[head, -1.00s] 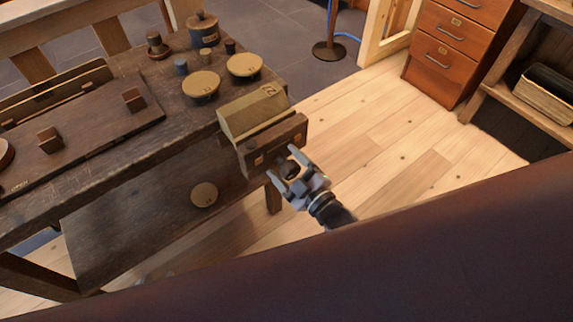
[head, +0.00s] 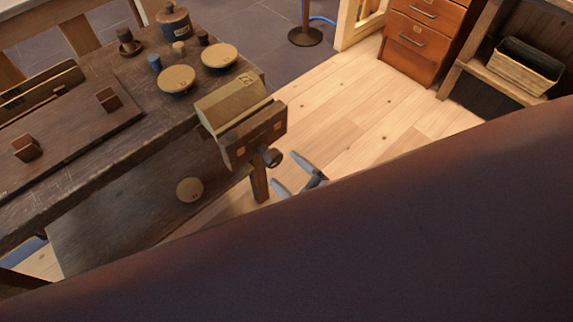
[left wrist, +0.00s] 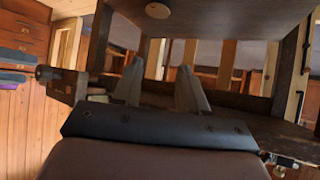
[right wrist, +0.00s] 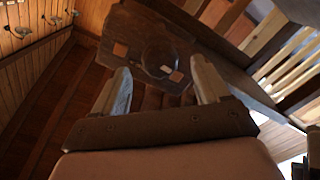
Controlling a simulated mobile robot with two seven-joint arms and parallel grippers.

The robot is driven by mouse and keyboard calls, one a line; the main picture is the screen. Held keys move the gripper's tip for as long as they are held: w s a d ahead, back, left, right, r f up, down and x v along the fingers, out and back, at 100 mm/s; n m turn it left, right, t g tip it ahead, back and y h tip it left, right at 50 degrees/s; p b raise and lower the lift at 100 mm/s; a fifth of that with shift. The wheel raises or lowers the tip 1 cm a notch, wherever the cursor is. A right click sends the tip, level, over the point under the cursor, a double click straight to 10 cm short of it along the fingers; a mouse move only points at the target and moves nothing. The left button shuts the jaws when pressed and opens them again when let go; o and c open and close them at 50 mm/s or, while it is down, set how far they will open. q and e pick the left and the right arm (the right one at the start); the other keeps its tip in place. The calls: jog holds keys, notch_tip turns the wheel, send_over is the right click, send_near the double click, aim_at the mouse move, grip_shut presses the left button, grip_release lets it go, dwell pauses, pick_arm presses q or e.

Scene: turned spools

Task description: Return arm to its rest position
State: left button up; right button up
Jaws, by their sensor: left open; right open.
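My right gripper (head: 300,176) is in the head view beside the end of the workbench, over the wooden floor. Its two grey fingers are apart with nothing between them; a dark foreground mass hides its wrist and arm. In the right wrist view its fingers (right wrist: 163,85) are spread and empty, with a dark wooden block beyond them. My left gripper is out of the head view. In the left wrist view its fingers (left wrist: 160,82) are spread and empty, with the bench's underside and legs beyond.
The workbench (head: 75,200) fills the left, with a vise (head: 253,137) and its round knob (head: 271,157) close to the right gripper. Round discs (head: 219,55) and small pots stand on top. A drawer cabinet (head: 425,40) stands at back right. Floor between is clear.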

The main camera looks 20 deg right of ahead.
jog(key=shift+s+r, duration=0.1)
jog(key=s+d+r+m+g+h+p, duration=0.2)
jog(key=s+m+g+p, duration=0.1)
jog(key=s, duration=0.3)
jog(key=s+d+r+m+g+h+p, duration=0.2)
jog(key=s+m+g+p, duration=0.1)
jog(key=s+m+p, duration=0.1)
jog(key=shift+s+d+r+m+g+p, duration=0.2)
jog(key=shift+s+r+m+g+p, duration=0.15)
jog(key=shift+s+m, duration=0.7)
